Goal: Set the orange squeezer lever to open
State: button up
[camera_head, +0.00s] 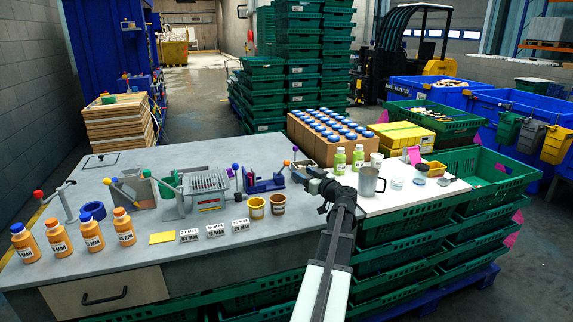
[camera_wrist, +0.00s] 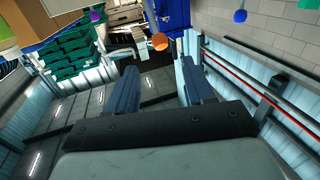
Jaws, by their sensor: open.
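An orange ball knob (camera_head: 286,163) stands at the back of the workbench, close to my gripper (camera_head: 301,171). In the wrist view the orange knob (camera_wrist: 160,41) appears just beyond the gap between the fingertips, apart from them. My gripper also shows in the wrist view (camera_wrist: 158,78), with its two blue-grey fingers spread and nothing between them. The knob's lever and the squeezer body are partly hidden by my gripper and arm.
A purple knob (camera_head: 295,149) is just behind the orange one. A blue device (camera_head: 264,184) stands to the left. Orange bottles (camera_head: 92,232) line the front left.

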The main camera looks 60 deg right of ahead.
aim_at(289, 164)
jog(key=x, duration=1.1)
jog(key=shift+w+d, duration=0.15)
jog(key=shift+w, duration=0.1)
grip_shut()
